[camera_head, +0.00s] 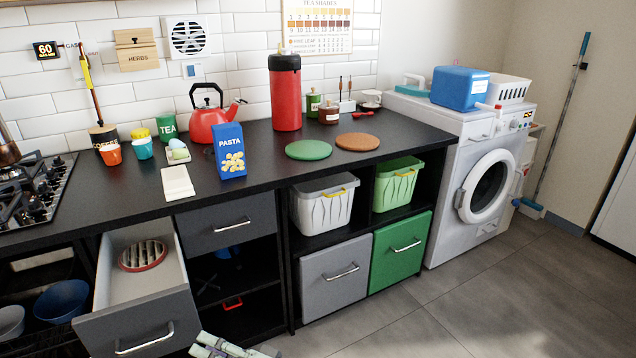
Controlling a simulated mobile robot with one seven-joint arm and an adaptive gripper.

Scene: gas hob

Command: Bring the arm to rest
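A small pale, grey-green jointed piece (228,347) shows at the bottom edge, just right of the open drawer front. It looks like part of my arm or gripper, cut off by the frame. I cannot make out two fingertips or anything held. The rest of my arm is out of view. The open drawer (150,318) sticks out at the lower left and holds a round slatted item with a red rim (143,256). I cannot tell whether the pale piece touches the drawer.
The black worktop (250,205) carries a blue pasta box (230,152), a red kettle (210,122), a red canister (285,95) and cups. The gas hob (35,190) is at left, the washing machine (480,185) at right. The floor (450,305) at lower right is clear.

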